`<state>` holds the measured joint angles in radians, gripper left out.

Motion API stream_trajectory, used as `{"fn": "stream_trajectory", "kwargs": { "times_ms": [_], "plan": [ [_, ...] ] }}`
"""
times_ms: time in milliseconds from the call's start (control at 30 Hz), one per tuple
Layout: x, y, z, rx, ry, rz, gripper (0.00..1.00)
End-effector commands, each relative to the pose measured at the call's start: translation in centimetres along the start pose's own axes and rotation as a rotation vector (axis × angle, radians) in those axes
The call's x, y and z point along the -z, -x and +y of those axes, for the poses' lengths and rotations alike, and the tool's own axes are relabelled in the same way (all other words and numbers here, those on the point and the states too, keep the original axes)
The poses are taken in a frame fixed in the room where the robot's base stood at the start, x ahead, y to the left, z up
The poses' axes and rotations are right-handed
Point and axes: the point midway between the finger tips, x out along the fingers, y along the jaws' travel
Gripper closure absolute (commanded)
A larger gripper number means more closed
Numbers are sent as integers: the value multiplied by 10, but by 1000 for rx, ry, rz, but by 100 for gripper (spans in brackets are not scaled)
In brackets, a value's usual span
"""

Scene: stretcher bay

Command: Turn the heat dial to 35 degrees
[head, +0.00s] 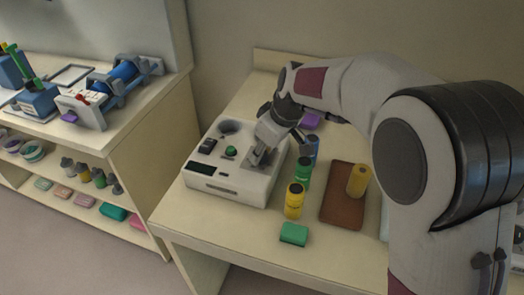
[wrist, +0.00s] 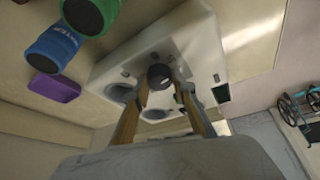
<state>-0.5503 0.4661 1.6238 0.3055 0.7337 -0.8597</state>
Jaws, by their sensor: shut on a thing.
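The white heating unit (head: 235,190) stands on the bench, with a green button (head: 231,151), a black switch (head: 207,145) and a dark display (head: 200,168) on its top. My gripper (head: 260,156) is pointed down at the right part of that top and hides the dial in the head view. In the wrist view the dark round dial (wrist: 159,76) sits between the two fingertips of my gripper (wrist: 160,86), which are closed on it. The white unit (wrist: 195,40) fills the middle of that view. No dial pointer or degree marks can be read.
Right of the unit stand a yellow bottle (head: 293,203), a green bottle (head: 302,175) and a blue bottle (head: 312,147). A purple block (head: 311,119) lies behind. A brown tray (head: 335,215) holds an orange-yellow cylinder (head: 358,180). A green sponge (head: 293,234) lies at the front.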

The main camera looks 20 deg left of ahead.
Motion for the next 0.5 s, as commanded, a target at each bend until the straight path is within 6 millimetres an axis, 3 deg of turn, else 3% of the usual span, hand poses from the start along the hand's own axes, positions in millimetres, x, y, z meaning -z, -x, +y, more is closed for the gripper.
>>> {"fn": "stream_trajectory", "kwargs": {
  "times_ms": [500],
  "plan": [
    [0,1,2,60,148,7,96]
  ]
}}
